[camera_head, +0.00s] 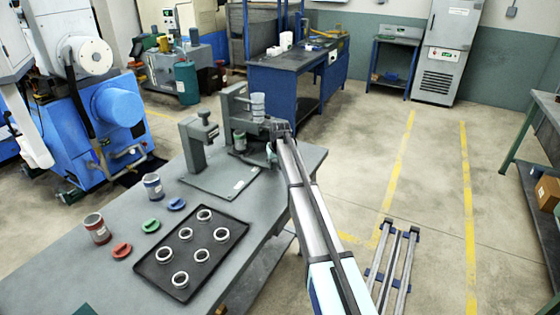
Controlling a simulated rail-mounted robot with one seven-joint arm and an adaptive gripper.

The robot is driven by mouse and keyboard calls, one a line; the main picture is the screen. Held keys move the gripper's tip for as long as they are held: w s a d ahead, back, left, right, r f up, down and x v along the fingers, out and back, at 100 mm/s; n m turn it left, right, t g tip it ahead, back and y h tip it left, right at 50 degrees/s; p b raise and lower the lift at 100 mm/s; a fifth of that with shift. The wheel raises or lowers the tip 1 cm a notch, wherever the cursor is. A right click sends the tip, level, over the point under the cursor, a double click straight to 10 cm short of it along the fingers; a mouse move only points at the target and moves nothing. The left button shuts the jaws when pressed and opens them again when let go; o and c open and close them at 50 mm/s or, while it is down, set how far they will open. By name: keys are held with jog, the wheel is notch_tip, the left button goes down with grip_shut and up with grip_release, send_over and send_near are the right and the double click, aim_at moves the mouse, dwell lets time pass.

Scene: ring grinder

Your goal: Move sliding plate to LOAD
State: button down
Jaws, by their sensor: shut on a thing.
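A grey bench fixture stands toward the far end of the grey table. It has a flat base plate (222,181), a near upright post (200,148) and a taller rear stand (233,104). A clear cup (258,103) sits on the rear stand, with a green-grey jar (240,141) below it. My gripper (272,137) is at the right side of the rear stand, shut on a small part there. That part is mostly hidden by my fingers and the stand. I cannot clearly make out the sliding plate or its LOAD mark.
A black tray (165,283) with several pale rings lies nearer on the table. A blue machine (119,104) is at the left, a blue workbench (281,70) behind.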

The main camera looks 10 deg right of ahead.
jog(key=s+a, duration=0.1)
jog(key=s, duration=0.1)
jog(key=s+a, duration=0.2)
jog(key=s+a+b, duration=0.1)
jog(key=s, duration=0.1)
jog(key=shift+s+a, duration=0.15)
jog(key=shift+a, duration=0.1)
jog(key=c, duration=0.8)
grip_release()
jog(key=shift+r, duration=0.1)
jog(key=v, duration=1.2)
jog(key=shift+d, duration=0.1)
